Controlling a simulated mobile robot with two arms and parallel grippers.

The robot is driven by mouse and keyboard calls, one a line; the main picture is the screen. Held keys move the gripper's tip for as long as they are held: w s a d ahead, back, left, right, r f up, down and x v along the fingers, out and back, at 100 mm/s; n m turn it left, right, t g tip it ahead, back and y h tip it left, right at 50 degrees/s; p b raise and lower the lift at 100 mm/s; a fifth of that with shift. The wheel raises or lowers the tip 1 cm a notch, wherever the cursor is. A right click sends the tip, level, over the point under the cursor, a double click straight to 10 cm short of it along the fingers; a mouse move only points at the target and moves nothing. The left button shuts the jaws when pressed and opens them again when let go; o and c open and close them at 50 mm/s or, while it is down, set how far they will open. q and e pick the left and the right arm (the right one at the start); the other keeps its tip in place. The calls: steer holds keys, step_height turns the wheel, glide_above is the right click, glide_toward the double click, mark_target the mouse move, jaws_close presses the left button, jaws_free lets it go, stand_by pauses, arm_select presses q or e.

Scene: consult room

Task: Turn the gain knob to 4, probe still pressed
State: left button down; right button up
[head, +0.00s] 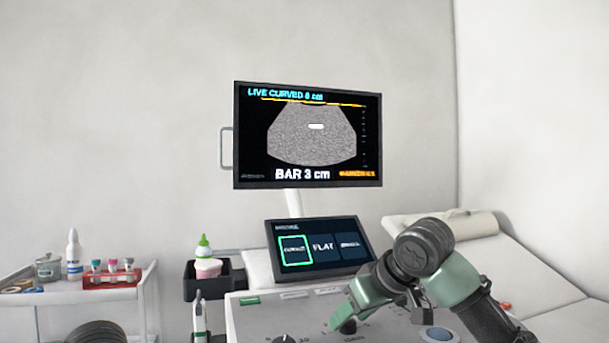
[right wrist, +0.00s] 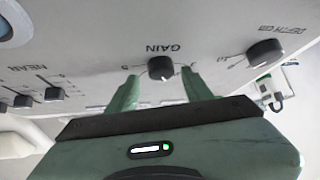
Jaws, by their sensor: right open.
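The gain knob (right wrist: 161,68) is a small black knob on the pale console panel, under the word GAIN in the right wrist view. Its pointer is too small to read. My right gripper (right wrist: 162,79) is open, with one green finger on each side of the knob. I cannot tell whether the fingers touch it. In the head view my right gripper (head: 347,317) comes down over the console (head: 250,318) and partly hides the knob. The monitor (head: 310,178) shows a grey fan image, "LIVE CURVED" and "BAR 3 cm". My left gripper and a pressed probe are not in view.
The depth knob (right wrist: 265,52) is beside the gain knob, and several NEAR sliders (right wrist: 54,94) are on its other side. A touch screen (head: 318,262) with a green-framed button stands behind the console. A white trolley (head: 100,294) is at left, a couch (head: 515,268) at right.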

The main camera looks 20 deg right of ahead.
steer(key=n+g+y, duration=0.1)
steer(key=n+y, duration=0.1)
steer(key=n, duration=0.1)
steer(key=shift+a+f, duration=0.1)
steer(key=shift+a+f, duration=0.15)
steer(key=shift+f, duration=0.2)
stand_by(0.3)
